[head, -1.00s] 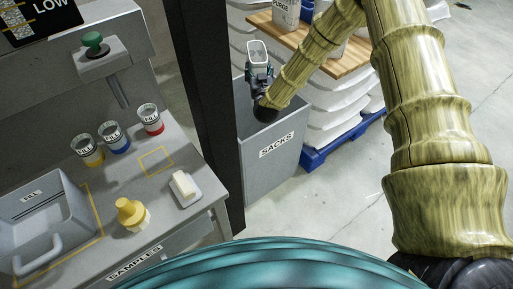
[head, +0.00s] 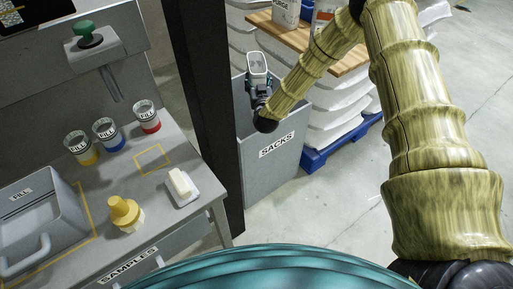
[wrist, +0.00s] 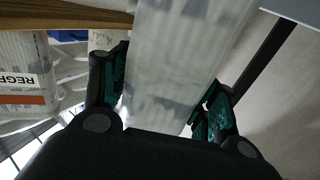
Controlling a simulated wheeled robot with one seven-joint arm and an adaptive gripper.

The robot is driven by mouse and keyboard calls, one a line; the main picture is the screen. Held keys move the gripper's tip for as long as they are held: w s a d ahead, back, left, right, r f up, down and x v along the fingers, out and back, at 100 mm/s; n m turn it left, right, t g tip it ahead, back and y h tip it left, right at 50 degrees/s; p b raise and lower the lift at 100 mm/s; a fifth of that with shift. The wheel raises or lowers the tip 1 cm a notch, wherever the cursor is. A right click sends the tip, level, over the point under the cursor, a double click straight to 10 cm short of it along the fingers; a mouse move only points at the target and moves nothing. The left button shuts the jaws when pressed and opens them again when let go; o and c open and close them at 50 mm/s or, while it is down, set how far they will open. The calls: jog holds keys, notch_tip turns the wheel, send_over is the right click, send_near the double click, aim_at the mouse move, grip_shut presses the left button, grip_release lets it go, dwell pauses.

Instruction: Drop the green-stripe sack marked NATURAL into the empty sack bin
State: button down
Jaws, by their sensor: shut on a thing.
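My gripper (head: 258,90) is shut on a pale, whitish sack (head: 257,65), which stands up from the jaws. In the wrist view the sack (wrist: 180,60) sits between both teal-padded fingers; its stripe and marking cannot be read. The gripper and sack are at the mouth of the grey sack bin (head: 268,170), labelled SACKS. The sack's lower end is hidden behind the gripper and wrist. Little of the bin's inside shows.
A wooden board (head: 345,62) on stacked white bags right of the bin carries other sacks, one with an orange stripe (wrist: 28,98). A dark post (head: 205,100) stands left of the bin. The samples counter (head: 150,205) holds cups, a yellow-capped bottle and a dish.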

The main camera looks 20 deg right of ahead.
jog(key=shift+c, duration=1.7)
grip_release()
jog(key=s+a, duration=0.2)
jog(key=s, duration=0.9)
jog(key=shift+s, duration=0.4)
jog(key=s+a+f+n+g+y+p, duration=0.1)
jog(key=s+a+f+g+y+p, duration=0.2)
jog(key=s+f, duration=0.55)
jog(key=s+a+f+n+g+y+p, duration=0.1)
jog(key=s+a+f+g+p, duration=0.15)
jog(key=s+f+g, duration=0.6)
jog(key=s+d+r+g+p, duration=0.1)
jog(key=s+d+g+p, duration=0.1)
jog(key=s, duration=1.3)
jog(key=s+d+r+g+p, duration=0.1)
jog(key=s+r+g+p, duration=0.1)
jog(key=s, duration=1.3)
jog(key=shift+s+d+r+g+h+p, duration=0.2)
jog(key=shift+s+d+g+h+p, duration=0.2)
jog(key=shift+g+p, duration=0.55)
